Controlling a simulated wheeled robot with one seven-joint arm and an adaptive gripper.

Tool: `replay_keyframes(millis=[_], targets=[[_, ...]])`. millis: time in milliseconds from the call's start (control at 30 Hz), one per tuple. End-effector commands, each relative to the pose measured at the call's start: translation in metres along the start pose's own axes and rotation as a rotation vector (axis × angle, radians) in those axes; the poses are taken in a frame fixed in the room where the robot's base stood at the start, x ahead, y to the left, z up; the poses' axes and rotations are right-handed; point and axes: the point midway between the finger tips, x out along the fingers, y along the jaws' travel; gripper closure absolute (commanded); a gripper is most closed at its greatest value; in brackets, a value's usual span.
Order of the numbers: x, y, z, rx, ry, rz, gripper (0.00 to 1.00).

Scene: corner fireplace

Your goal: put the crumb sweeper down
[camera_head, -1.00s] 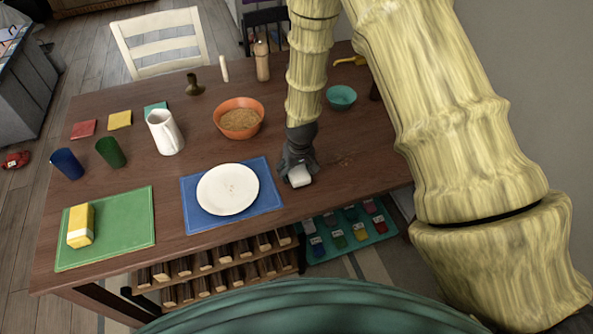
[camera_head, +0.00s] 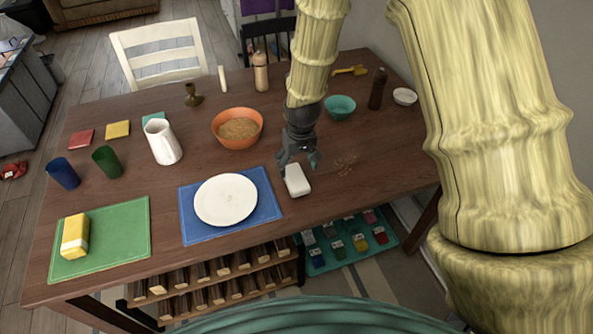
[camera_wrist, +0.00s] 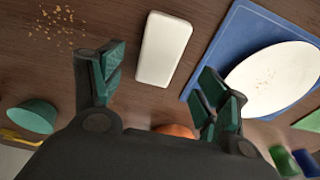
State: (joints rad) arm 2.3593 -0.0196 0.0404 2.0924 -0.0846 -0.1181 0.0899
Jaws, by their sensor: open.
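The crumb sweeper is a white rounded block (camera_head: 297,181) lying on the wooden table, just right of the blue placemat. In the wrist view the white block (camera_wrist: 163,49) lies flat beyond my fingertips, between them and apart from both. My gripper (camera_head: 299,160) is open and empty, just behind the block in the head view. In the wrist view my gripper (camera_wrist: 160,80) has its two green-tipped fingers spread wide. Crumbs (camera_head: 345,165) are scattered on the table to the right of the block; they also show in the wrist view (camera_wrist: 58,22).
A white plate (camera_head: 226,200) with crumbs lies on the blue placemat (camera_head: 190,229). An orange bowl (camera_head: 237,141) and a white pitcher (camera_head: 163,142) stand further left. A teal bowl (camera_head: 340,107) and a dark bottle (camera_head: 377,89) stand behind right. The table's right front is clear.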

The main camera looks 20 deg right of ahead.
Motion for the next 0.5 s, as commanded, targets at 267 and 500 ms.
replay_keyframes(millis=[267, 500], targets=[[-0.027, 0.0, 0.0, 0.0, 0.001, 0.0, 0.25], [-0.035, 0.0, 0.0, 0.0, 0.0, 0.0, 0.25]])
